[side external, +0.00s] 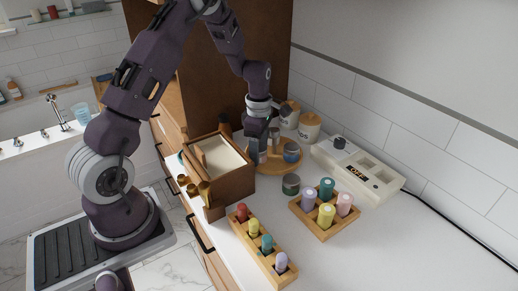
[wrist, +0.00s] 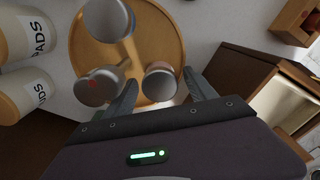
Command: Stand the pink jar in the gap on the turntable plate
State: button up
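The round wooden turntable plate (side external: 284,170) stands at the back of the counter and fills the upper middle of the wrist view (wrist: 172,25). A grey-lidded jar with a slight pinkish side (wrist: 159,82) is near the plate's edge; I take it to be the pink jar, though its colour is hard to tell. It appears upright on the plate. My gripper (wrist: 160,78) is open, one finger on each side of this jar, with small gaps visible. In the side view my gripper (side external: 258,144) partly hides it. A blue-grey jar (wrist: 112,18) and a red-marked jar (wrist: 98,87) share the plate.
A wooden box (side external: 222,175) stands close left of the plate. Two white canisters (side external: 309,127) are behind it. A dark jar (side external: 291,184), a tray of bottles (side external: 324,219), a bottle rack (side external: 264,255) and a pale device (side external: 357,171) stand nearby. The right counter is clear.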

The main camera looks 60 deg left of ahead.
notch_tip(320, 180, up, 12)
jog(key=s+d+r+m+t, duration=0.2)
jog(key=s+d+r+m, duration=0.4)
jog(key=d+r+m, duration=0.3)
jog(key=s+d+r+m+t, duration=0.1)
jog(key=s+d+m, duration=0.3)
jog(key=s+m, duration=0.4)
jog(key=s+d+r+m+t, duration=0.2)
jog(key=s+d+m, duration=0.1)
jog(key=s+m, duration=0.5)
jog(key=shift+s+d+r+t, duration=0.2)
jog(key=shift+s+d+t, duration=0.15)
jog(key=shift+s, duration=0.7)
